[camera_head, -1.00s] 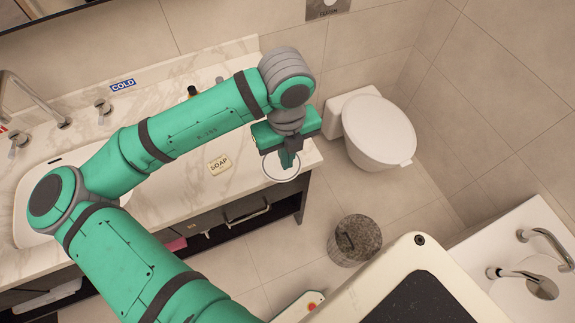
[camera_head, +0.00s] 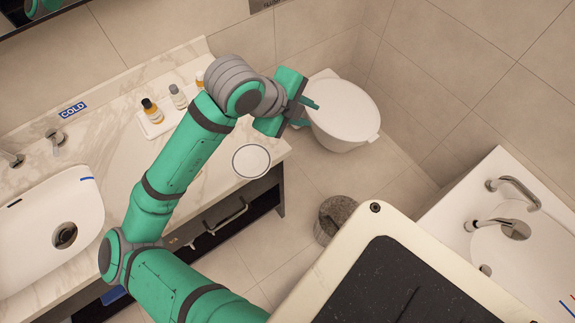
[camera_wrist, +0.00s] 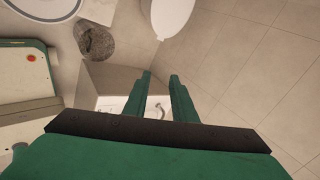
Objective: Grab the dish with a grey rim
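The dish with a grey rim (camera_head: 251,161) is round and white with a thin dark edge. It lies on the right end of the marble counter and looks empty. It also shows, cut off by the frame, at the top left of the wrist view (camera_wrist: 42,8). My gripper (camera_head: 309,113) is up and to the right of the dish in the head view, in front of the toilet and apart from the dish. In the wrist view my gripper (camera_wrist: 160,76) has two fingers with a gap between them and nothing in the gap.
The counter (camera_head: 112,185) holds a sink (camera_head: 50,235) and a small tray with bottles (camera_head: 152,111). A toilet (camera_head: 343,112) stands right of the counter. A dark bin (camera_head: 335,214) is on the floor, and a white bathtub (camera_head: 480,245) is at the right.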

